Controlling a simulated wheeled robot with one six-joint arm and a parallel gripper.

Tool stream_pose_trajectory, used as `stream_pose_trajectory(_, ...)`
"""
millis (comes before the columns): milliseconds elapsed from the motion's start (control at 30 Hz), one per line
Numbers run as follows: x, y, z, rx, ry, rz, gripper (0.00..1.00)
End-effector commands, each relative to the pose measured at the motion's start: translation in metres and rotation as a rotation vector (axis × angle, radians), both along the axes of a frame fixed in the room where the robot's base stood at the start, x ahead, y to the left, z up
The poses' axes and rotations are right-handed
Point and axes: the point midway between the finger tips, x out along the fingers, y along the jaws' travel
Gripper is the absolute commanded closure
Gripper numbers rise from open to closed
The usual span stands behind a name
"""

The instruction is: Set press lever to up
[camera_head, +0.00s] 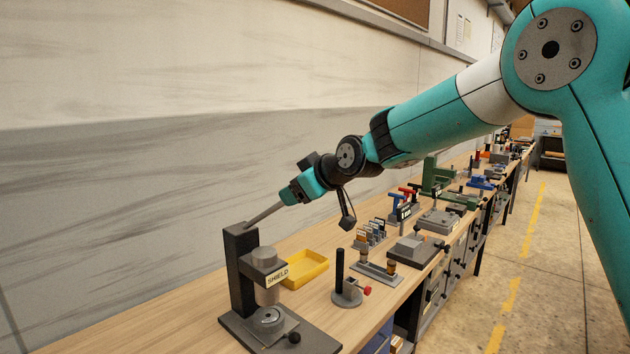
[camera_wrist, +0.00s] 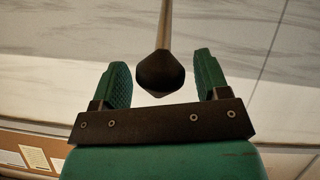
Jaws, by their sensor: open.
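The press (camera_head: 240,275) with the "SHIELD" label stands at the near left end of the bench. Its grey lever (camera_head: 264,215) slants from the top of the column up and right to my gripper (camera_head: 288,195). In the wrist view the black lever knob (camera_wrist: 160,74) shows between the two green fingers of my gripper (camera_wrist: 163,78), with a visible gap on each side. My gripper is open. In the head view the knob is hidden at the gripper.
A yellow tray (camera_head: 305,270) lies right of the press. A round-based post stand (camera_head: 346,293) and several fixtures, such as a grey block (camera_head: 416,251), line the bench (camera_head: 165,315). The grey wall (camera_head: 120,190) runs behind; the floor aisle at right is clear.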

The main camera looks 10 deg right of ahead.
Motion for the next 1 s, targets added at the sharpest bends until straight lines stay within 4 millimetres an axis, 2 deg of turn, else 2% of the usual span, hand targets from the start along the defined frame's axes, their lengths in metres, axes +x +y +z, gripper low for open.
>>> stream_pose_trajectory(167,-0.019,-0.011,0.009,0.0,-0.005,-0.002,0.31)
stream_pose_trajectory(633,-0.105,-0.062,0.067,0.0,-0.006,-0.005,0.31)
stream_pose_trajectory(800,-0.122,-0.072,0.08,0.001,-0.004,-0.004,0.31)
stream_pose_trajectory(1000,-0.129,-0.075,0.085,0.0,-0.003,-0.002,0.31)
